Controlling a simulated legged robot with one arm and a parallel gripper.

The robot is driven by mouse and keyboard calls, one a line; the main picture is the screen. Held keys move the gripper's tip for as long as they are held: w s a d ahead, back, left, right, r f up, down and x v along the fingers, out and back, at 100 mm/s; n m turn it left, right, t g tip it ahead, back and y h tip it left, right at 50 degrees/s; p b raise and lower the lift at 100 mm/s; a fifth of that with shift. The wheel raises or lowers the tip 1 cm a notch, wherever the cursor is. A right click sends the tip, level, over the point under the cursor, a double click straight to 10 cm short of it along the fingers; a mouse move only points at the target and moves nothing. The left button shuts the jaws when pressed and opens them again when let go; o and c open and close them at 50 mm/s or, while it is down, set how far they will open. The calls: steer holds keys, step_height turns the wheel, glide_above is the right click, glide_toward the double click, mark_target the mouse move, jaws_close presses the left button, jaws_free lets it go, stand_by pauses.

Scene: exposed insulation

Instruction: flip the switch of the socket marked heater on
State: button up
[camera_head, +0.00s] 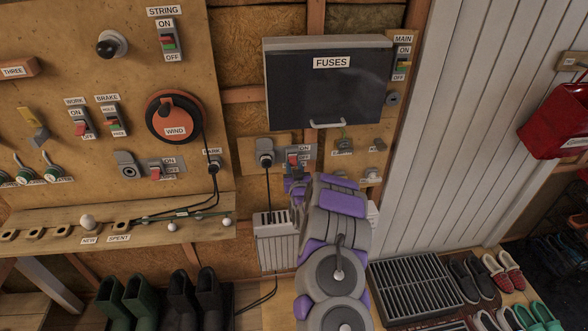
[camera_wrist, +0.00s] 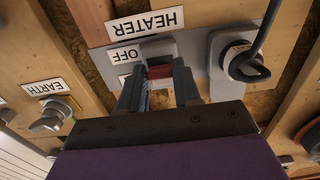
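The heater switch plate is on the wooden wall panel under the fuse box. Its red rocker (camera_head: 293,159) shows in the head view above my gripper (camera_head: 296,184). The wrist view is upside down and shows the HEATER label (camera_wrist: 146,24), the OFF label (camera_wrist: 135,54) and the dark red rocker (camera_wrist: 160,71). My gripper (camera_wrist: 160,88) has its two fingers apart, one on each side of the rocker, very close to it. Contact cannot be told. The second label is partly hidden by a finger. The heater plug (camera_wrist: 243,62) with its cord sits in the socket beside the switch.
The fuse box (camera_head: 328,88) hangs above the switch. The EARTH knob (camera_wrist: 50,117) is on a nearby post. A white radiator (camera_head: 275,242) stands below, with a hanging cord (camera_head: 268,190) close to my arm. Boots (camera_head: 185,298) and a floor grate (camera_head: 415,285) are lower down.

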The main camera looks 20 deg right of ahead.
steer(key=c, duration=0.5)
